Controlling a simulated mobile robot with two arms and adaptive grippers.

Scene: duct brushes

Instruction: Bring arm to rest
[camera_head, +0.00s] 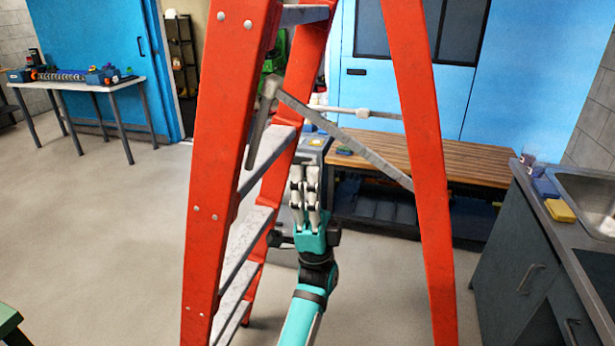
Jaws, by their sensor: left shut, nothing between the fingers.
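My left gripper (305,172) shows in the middle of the head view, at the end of my teal arm coming up from the bottom edge. Its pale fingers point away from me and are shut with nothing between them. It appears framed between the orange legs of a stepladder (212,180); I cannot tell how close it is to the steps. My right gripper is not in view.
The ladder's right leg (425,170) and grey brace (345,140) border the arm. A wooden bench (460,165) stands behind. A counter with a sink (590,195) is at right, a white table (75,84) at far left.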

